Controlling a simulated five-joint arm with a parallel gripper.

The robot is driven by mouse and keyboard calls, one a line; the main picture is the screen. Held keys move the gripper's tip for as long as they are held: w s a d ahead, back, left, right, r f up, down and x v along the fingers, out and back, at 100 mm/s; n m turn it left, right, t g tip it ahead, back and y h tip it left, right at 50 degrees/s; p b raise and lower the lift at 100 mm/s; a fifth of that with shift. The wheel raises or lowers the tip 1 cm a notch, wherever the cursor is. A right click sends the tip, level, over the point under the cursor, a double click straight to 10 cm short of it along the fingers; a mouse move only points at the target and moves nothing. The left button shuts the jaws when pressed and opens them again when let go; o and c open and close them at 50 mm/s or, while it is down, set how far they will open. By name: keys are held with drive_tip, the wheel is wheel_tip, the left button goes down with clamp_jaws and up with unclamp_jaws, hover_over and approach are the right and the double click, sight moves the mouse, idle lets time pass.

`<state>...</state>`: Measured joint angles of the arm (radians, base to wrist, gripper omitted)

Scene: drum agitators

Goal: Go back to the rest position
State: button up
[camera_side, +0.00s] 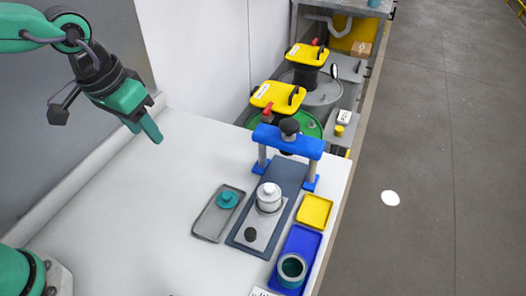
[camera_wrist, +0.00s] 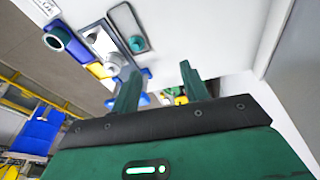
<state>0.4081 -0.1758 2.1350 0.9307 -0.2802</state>
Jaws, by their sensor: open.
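My gripper (camera_side: 147,129) is raised over the left part of the white table (camera_side: 160,215) in the side view. It is green with a black wrist and is well apart from everything on the table. In the wrist view, its two green fingers (camera_wrist: 161,88) stand apart with nothing between them.
A grey tray (camera_side: 207,224) holds a teal knobbed piece (camera_side: 227,199). Beside it, a dark base with a blue arch (camera_side: 290,140) bears a white pot (camera_side: 269,196). A yellow tray (camera_side: 315,210) and a blue tray (camera_side: 303,243) with a teal cup (camera_side: 291,269) stand right. Drums stand behind.

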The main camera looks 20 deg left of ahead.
drive_tip(key=s+a+t, duration=0.1)
drive_tip(key=s+a, duration=0.3)
drive_tip(key=a, duration=0.3)
drive_tip(key=s+a+r+n+t+y, duration=0.1)
drive_tip(key=s+a+t, duration=0.1)
drive_tip(key=s+a, duration=0.3)
drive_tip(key=shift+s+a+r, duration=0.15)
drive_tip(key=shift+a+r, duration=0.15)
drive_tip(key=shift+a, duration=0.55)
